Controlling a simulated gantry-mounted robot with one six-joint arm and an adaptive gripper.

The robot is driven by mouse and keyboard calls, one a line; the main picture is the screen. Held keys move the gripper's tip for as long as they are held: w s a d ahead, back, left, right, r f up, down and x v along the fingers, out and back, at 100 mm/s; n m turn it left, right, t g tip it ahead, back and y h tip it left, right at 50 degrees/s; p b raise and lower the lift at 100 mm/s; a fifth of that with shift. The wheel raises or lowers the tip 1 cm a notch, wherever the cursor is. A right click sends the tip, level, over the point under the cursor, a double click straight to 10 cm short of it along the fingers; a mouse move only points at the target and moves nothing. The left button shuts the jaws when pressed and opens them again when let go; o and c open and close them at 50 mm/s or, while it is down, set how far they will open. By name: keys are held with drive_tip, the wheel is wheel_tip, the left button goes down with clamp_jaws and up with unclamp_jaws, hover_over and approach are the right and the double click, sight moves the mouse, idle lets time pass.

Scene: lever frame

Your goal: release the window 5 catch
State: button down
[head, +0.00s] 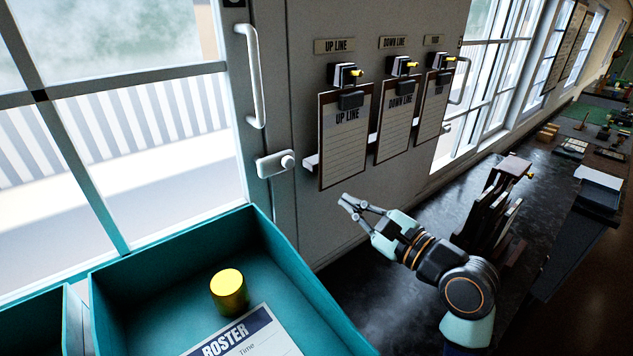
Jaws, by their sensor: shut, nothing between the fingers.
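A white catch with a round knob (275,163) sits on the frame of the left window (130,140), below a white vertical handle (252,75). No number shows on this window, so I cannot tell whether it is window 5. Another window (490,75) stands to the right, past the clipboards, with a white handle (461,80) and a small catch by its frame. My gripper (345,201) is shut and empty. It is apart from the left catch, to its right and lower in the picture, in front of the wall.
Clipboards (345,140) hang on the wall between the windows, under labels such as UP LINE and DOWN LINE. A teal tray (300,270) at the front holds a yellow cylinder (229,291) and a ROSTER sheet (245,338). A rack of dark boards (487,210) stands on the dark bench.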

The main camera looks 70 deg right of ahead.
drive_tip(key=w+d+r+p, duration=0.2)
drive_tip(key=w+r, duration=0.1)
drive_tip(key=w, duration=0.7)
drive_tip(key=shift+w+d+r, duration=0.15)
drive_tip(key=shift+w+d, duration=0.1)
drive_tip(key=shift+w, duration=0.05)
